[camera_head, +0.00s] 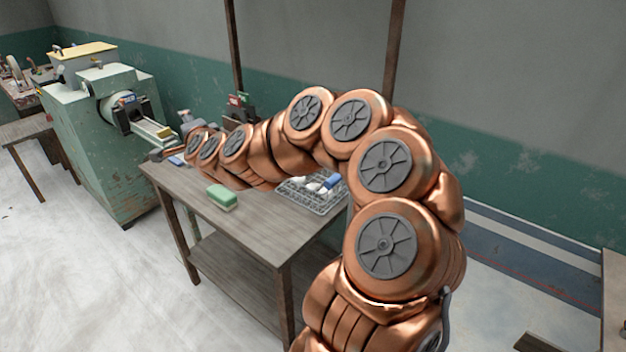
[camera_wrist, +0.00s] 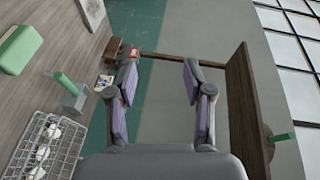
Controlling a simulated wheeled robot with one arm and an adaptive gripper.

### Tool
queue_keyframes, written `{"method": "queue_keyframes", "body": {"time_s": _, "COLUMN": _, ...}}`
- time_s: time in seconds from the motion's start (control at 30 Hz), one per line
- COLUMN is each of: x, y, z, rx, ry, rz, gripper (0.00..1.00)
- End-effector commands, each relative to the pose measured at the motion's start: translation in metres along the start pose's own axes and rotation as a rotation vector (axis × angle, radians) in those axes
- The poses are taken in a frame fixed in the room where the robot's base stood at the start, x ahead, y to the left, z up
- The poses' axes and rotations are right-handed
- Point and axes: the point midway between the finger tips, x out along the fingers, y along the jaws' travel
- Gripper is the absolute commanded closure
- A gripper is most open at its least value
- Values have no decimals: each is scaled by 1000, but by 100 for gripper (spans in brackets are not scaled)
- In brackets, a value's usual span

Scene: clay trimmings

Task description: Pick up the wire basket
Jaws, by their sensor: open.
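The wire basket (camera_head: 318,208) is a grey mesh basket on the right part of the wooden table, partly hidden behind my arm in the head view. White and blue things show at it there. In the wrist view the wire basket (camera_wrist: 72,152) is at the lower left, cut off by the frame edge, with several white rounded things in it. My gripper (camera_wrist: 160,72) is open, with nothing between its fingers. The basket lies to the left of the fingers and apart from them. In the head view my arm reaches left over the table.
A green block (camera_head: 222,197) lies on the wooden table (camera_head: 255,235), left of the basket; it also shows in the wrist view (camera_wrist: 20,48). A pale green machine (camera_head: 100,130) stands beyond the table on the left. Floor is clear at the front left.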

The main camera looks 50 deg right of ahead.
Motion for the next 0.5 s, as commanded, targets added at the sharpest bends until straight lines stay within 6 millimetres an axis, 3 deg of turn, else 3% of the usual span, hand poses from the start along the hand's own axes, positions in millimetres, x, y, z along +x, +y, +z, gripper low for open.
{"method": "queue_keyframes", "body": {"time_s": 0.03, "x": 10, "y": 7, "z": -29, "rx": 57, "ry": 88, "rz": -12, "gripper": 48}}
{"method": "queue_keyframes", "body": {"time_s": 0.13, "x": 20, "y": 23, "z": -89, "rx": 162, "ry": 274, "rz": -44, "gripper": 48}}
{"method": "queue_keyframes", "body": {"time_s": 0.3, "x": 14, "y": 61, "z": -183, "rx": 291, "ry": 581, "rz": -92, "gripper": 48}}
{"method": "queue_keyframes", "body": {"time_s": 0.4, "x": 1, "y": 82, "z": -224, "rx": 337, "ry": 725, "rz": -116, "gripper": 48}}
{"method": "queue_keyframes", "body": {"time_s": 0.5, "x": -11, "y": 98, "z": -251, "rx": 361, "ry": 829, "rz": -132, "gripper": 48}}
